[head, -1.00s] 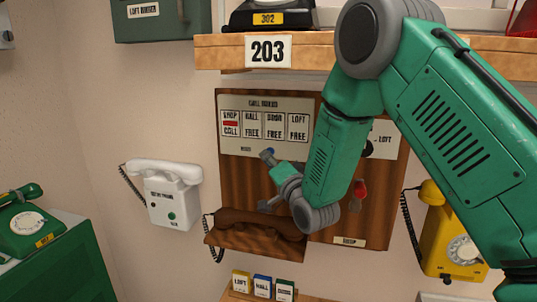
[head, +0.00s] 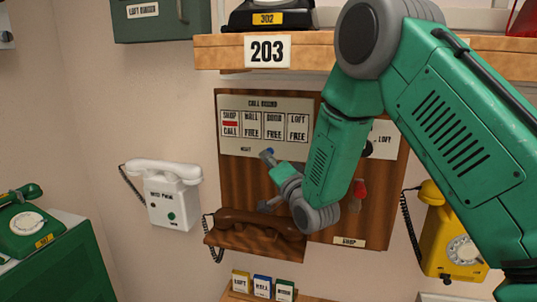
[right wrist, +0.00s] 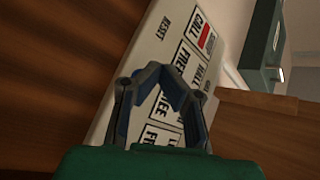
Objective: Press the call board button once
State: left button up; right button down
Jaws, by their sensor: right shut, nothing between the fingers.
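The call board (head: 226,150) is a cream plate on a dark wooden panel. Its shop window (head: 230,124) shows a red bar and reads CALL; the hall, door and loft windows read FREE. A RESET label is at its lower left. My right gripper (head: 267,153) is shut and empty, its blue-tipped fingers by the board's lower edge, right of that label. I cannot tell whether they touch it. In the right wrist view the shut fingers (right wrist: 158,72) overlap the board (right wrist: 146,50) and cover part of it. No button is clearly visible. My left gripper is not in view.
A brown telephone (head: 258,222) sits right below my right gripper. A white phone (head: 170,200) hangs to the left and a yellow phone (head: 455,245) to the right. A wooden shelf (head: 225,55) marked 203 is above. My right arm hides the panel's right part.

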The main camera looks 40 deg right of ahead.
jog(key=shift+w+d+r, duration=0.15)
jog(key=shift+w+d, duration=0.35)
jog(key=shift+d, duration=0.1)
dwell(0.9)
jog(key=shift+s+a, duration=0.1)
jog(key=shift+a, duration=0.05)
jog(key=shift+s+a, duration=0.45)
dwell(0.4)
jog(key=s+a+b, duration=0.1)
jog(key=s+a, duration=0.2)
jog(key=a, duration=0.1)
jog(key=shift+s, duration=0.15)
dwell(0.9)
